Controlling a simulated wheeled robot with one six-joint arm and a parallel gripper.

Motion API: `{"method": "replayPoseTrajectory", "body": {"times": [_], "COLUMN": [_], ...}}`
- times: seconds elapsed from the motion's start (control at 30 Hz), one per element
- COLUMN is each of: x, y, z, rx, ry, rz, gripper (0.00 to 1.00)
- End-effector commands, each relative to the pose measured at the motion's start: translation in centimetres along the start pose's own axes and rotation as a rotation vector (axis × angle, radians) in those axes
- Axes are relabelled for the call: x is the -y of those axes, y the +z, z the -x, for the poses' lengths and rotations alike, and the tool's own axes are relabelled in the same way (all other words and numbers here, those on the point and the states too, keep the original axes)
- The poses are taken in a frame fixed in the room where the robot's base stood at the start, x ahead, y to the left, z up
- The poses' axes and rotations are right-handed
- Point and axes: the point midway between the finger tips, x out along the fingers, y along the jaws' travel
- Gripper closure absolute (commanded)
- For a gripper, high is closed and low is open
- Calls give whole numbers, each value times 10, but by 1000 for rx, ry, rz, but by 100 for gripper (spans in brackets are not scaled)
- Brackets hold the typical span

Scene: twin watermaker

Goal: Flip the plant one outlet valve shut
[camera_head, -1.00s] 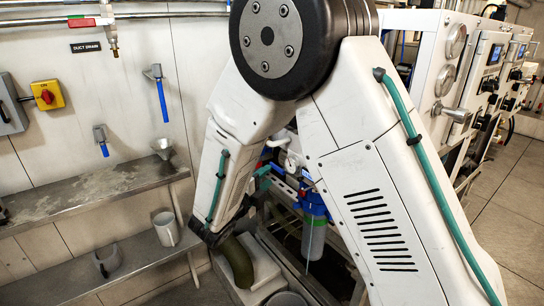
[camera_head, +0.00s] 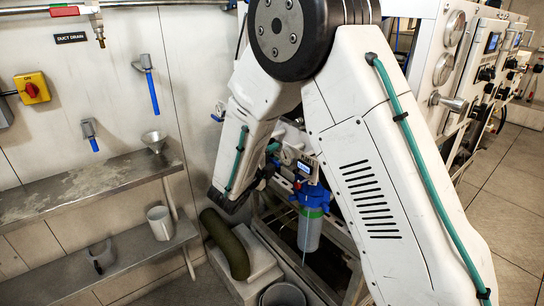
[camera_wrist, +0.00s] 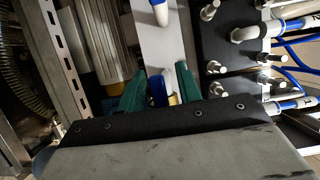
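In the wrist view, a blue lever-like piece (camera_wrist: 157,89) with a yellow part beside it shows between the green fingers of my gripper (camera_wrist: 160,88). It looks like a valve handle, but I cannot tell whether it is the plant one outlet valve. The fingers stand apart, with visible gaps beside the blue piece, and I see no grip on it. A pale upright plate (camera_wrist: 158,45) is behind the fingers. In the head view, my forearm and wrist hide most of the gripper and the valve area.
A blue-topped filter housing (camera_head: 312,215) stands near my wrist in the head view. Wrist-view fittings and blue-marked hoses (camera_wrist: 292,103) crowd the right. Metal shelves (camera_head: 95,188) line the left wall. A gauge panel (camera_head: 445,65) is at right, with clear floor (camera_head: 510,215) below.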

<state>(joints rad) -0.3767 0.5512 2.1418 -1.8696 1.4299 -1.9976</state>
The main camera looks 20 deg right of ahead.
Motion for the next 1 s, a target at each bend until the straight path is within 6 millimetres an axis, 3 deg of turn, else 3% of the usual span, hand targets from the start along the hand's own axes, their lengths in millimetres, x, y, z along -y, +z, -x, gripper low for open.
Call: {"method": "replayPoseTrajectory", "body": {"times": [0.03, 0.17, 0.63, 1.0], "x": [0, 0, 3, 15], "y": [0, 0, 1, -2], "z": [0, 1, 1, 3], "rx": [0, 1, 2, 2], "ry": [0, 0, -26, -135], "rz": [0, 0, -61, -326], "gripper": [65, 100, 100, 100]}}
